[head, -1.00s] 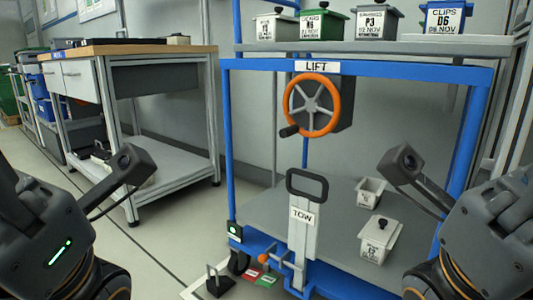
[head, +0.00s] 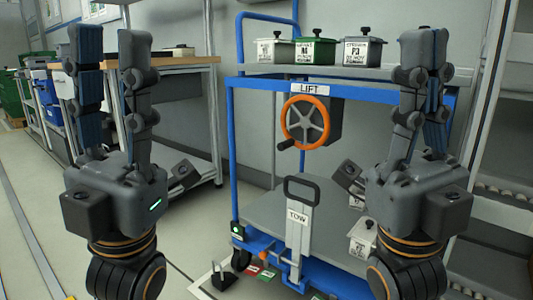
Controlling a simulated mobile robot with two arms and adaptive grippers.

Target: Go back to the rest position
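My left gripper (head: 112,90) stands upright at the left of the head view, its fingers pointing up and apart with a gap between them. Nothing is between its fingers. My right gripper (head: 423,92) stands upright at the right, in front of the blue cart (head: 349,86). Its two fingers overlap or lie close together in this view, so its opening is hard to judge. No object shows in it. Both grippers are apart from the cart's load, as far as the view shows.
The cart carries a LIFT handwheel (head: 305,121), a TOW handle (head: 299,215) and lidded bins on top, including a green one (head: 314,52). A white bin (head: 362,238) sits on its lower deck. A workbench (head: 190,66) stands behind my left gripper.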

